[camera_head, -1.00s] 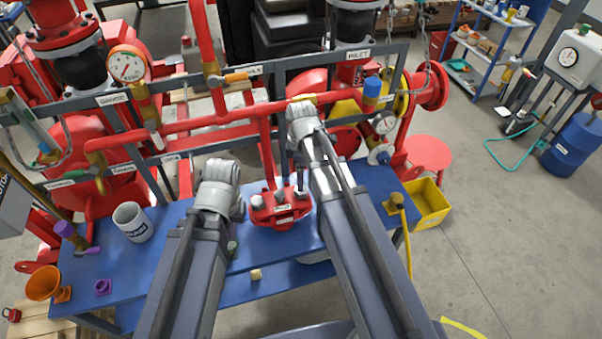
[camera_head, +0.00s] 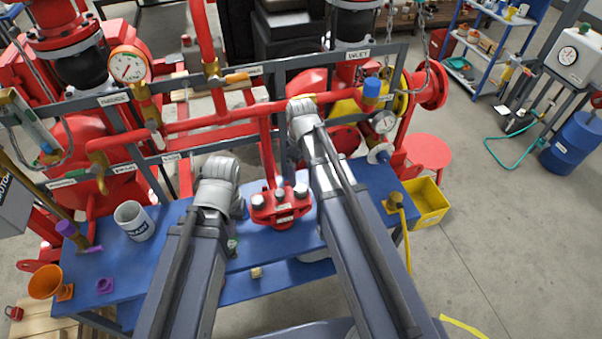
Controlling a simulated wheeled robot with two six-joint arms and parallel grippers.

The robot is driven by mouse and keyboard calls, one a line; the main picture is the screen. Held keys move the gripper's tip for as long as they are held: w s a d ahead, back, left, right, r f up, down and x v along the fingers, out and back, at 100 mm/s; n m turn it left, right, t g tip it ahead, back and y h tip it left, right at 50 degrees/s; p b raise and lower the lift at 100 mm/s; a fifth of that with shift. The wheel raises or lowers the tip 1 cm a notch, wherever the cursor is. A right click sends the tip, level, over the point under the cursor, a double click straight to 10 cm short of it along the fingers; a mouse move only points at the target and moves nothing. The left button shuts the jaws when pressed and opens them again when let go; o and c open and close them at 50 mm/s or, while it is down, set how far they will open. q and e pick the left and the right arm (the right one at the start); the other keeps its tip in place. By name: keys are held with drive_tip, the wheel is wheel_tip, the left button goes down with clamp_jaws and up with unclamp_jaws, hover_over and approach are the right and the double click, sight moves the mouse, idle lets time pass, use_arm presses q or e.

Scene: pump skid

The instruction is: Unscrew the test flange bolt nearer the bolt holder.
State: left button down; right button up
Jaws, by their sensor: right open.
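I cannot tell for certain which item is the bolt holder; a small purple socket-like piece (camera_head: 104,286) lies at the bench's left front. My right gripper (camera_head: 294,156) is mostly hidden by its own wrist, behind and above the flange, open, with no bolt seen in it. My left gripper is hidden behind its arm, left of the flange.
Red pipes (camera_head: 200,124) and a grey frame run behind the flange. A yellow bin (camera_head: 428,203) stands at the right.

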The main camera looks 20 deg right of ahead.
sight(301, 189)
drive_tip(key=m, duration=0.2)
drive_tip(key=shift+r+m, duration=0.1)
drive_tip(key=shift+m, duration=0.2)
wheel_tip(301, 189, down, 8)
drive_tip(key=b, duration=0.7)
drive_tip(key=shift+b, duration=0.4)
drive_tip(key=shift+r, duration=0.1)
drive_tip(key=shift+c, duration=0.2)
